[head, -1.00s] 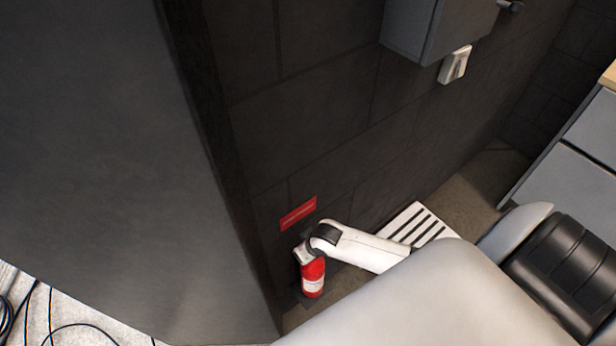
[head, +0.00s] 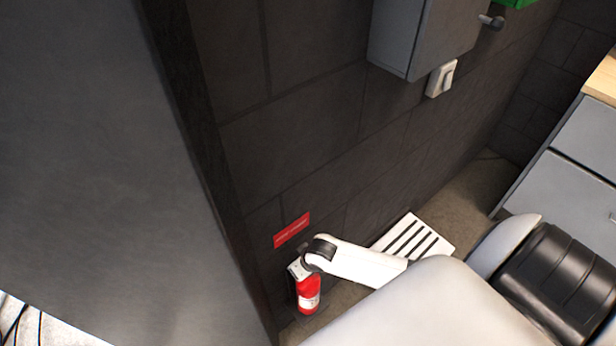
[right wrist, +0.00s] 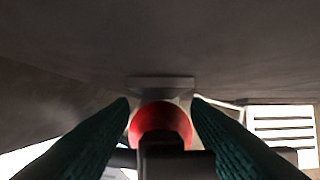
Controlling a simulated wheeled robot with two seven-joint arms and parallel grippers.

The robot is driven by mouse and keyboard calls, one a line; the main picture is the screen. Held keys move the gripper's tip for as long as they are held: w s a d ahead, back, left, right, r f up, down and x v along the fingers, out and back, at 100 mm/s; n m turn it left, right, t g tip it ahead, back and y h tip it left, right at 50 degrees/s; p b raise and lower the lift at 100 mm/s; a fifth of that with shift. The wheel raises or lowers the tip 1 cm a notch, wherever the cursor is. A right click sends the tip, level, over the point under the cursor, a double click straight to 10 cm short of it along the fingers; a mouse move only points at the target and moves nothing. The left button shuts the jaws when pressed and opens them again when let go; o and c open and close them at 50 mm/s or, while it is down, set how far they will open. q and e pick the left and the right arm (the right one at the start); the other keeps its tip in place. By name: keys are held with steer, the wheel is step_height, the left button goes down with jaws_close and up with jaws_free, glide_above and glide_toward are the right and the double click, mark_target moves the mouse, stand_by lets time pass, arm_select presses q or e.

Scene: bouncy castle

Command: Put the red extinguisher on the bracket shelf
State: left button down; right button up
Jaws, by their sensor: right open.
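The red extinguisher (head: 308,293), with a white label, stands upright low against the dark wall, just below a red sign. In the right wrist view its red rounded body (right wrist: 160,118) lies between my two dark fingers, with a black part in front of it. My right gripper (right wrist: 160,101) is open, with a finger on each side of the extinguisher; contact cannot be told. A grey plate (right wrist: 160,83), apparently the bracket, shows behind the extinguisher. How the extinguisher's base rests on the shelf is hard to see. My left gripper is not in view.
A red sign (head: 292,230) is on the wall above the extinguisher. A large grey panel (head: 90,170) stands close on the left. A white slatted grate (head: 418,240) lies to the right. A grey wall box (head: 420,35) hangs higher up.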

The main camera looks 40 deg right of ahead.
steer(key=p+v, duration=0.1)
steer(key=v, duration=1)
steer(key=shift+p, duration=0.4)
